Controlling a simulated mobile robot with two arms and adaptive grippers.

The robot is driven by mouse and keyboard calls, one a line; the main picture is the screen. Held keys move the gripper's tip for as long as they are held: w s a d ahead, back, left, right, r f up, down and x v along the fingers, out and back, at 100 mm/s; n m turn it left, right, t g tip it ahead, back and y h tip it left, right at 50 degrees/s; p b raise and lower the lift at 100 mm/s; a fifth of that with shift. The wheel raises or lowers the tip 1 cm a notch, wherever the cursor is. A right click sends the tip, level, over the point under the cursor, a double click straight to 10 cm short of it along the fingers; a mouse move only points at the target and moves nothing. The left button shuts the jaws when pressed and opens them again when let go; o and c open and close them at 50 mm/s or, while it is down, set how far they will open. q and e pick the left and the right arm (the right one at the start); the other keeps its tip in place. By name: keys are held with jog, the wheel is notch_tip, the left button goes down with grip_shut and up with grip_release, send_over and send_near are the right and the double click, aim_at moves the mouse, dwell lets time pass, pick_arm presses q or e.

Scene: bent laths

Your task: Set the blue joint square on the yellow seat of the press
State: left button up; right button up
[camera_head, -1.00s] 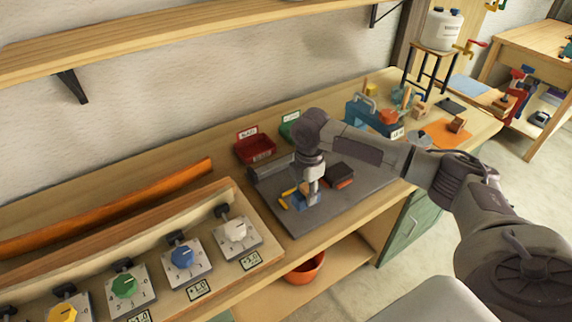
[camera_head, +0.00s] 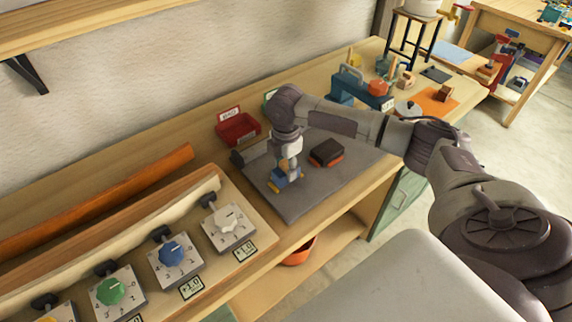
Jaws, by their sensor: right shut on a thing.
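My right gripper (camera_head: 288,172) points down over the dark grey mat and is shut on the small blue joint (camera_head: 280,183). The joint is small and partly covered by the fingers. A yellow piece (camera_head: 272,187), which looks like the press's seat, shows at the joint's left edge. The two overlap in the picture, and I cannot tell whether they touch or whether the joint sits square. The rest of the press is hard to make out behind my wrist. My left gripper is not in view.
A black and orange block (camera_head: 326,152) lies right of the gripper on the mat (camera_head: 300,205). A red bin (camera_head: 238,130) stands behind. A panel with several coloured knobs (camera_head: 230,217) is at front left. The mat's front is clear.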

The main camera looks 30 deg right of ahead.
jog(key=shift+f, duration=0.15)
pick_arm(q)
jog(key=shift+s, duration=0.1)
pick_arm(e)
jog(key=shift+f, duration=0.15)
jog(key=shift+f, duration=0.2)
jog(key=o, duration=1.3)
jog(key=shift+c, duration=0.2)
jog(key=shift+r, duration=0.2)
notch_tip(320, 180, up, 12)
jog(key=shift+f, duration=0.2)
